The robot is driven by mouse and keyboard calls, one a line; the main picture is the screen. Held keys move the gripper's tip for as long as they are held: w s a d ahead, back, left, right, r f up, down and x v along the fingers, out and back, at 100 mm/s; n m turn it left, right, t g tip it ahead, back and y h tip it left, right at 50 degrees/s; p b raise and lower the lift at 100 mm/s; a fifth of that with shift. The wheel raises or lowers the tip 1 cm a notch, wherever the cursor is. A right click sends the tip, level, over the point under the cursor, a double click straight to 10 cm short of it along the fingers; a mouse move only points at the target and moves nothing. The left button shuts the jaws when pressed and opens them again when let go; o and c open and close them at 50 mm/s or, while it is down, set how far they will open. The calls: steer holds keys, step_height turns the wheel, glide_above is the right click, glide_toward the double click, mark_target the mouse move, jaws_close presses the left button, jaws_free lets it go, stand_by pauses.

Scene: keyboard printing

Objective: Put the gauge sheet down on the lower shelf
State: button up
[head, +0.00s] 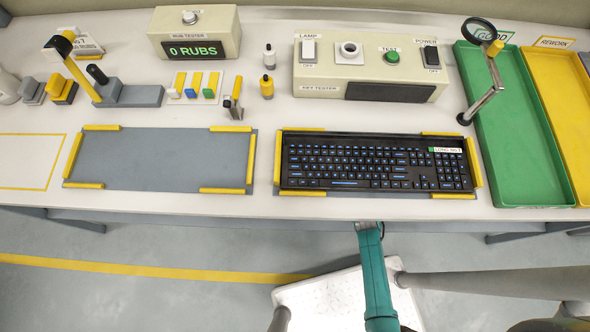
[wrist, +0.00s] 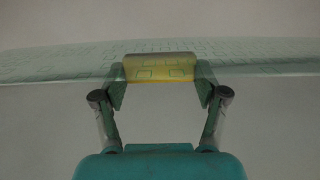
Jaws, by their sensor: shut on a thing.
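The gauge sheet (wrist: 60,62) is a clear, pale green sheet with printed key outlines, spread wide across the wrist view. A yellow tab (wrist: 160,68) sits at the middle of its near edge. My gripper (wrist: 160,82) is shut on this tab, one finger on each side. In the head view my teal arm reaches under the front edge of the table, and the table hides the gripper and sheet there. The lower shelf cannot be made out clearly; the wrist view shows only plain grey around the sheet.
Above, the table (head: 270,208) carries a black keyboard (head: 375,165) in a yellow-cornered nest and an empty grey nest (head: 160,158). A key tester (head: 370,68), a rub tester (head: 195,35) and a green tray (head: 515,125) stand behind and right. Table legs flank the space below.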

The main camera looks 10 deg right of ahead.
steer(key=s+d+f, duration=0.2)
steer(key=s+f, duration=0.2)
steer(key=s, duration=0.3)
steer(key=s+d+f+m+h, duration=0.1)
steer(key=s+f, duration=0.3)
steer(key=s, duration=0.4)
steer(key=shift+d+f+h, duration=0.3)
steer(key=shift+d, duration=0.6)
steer(key=shift+f, duration=0.1)
steer(key=shift+f, duration=4.9)
steer(key=shift+f, duration=0.1)
steer(key=o, duration=1.6)
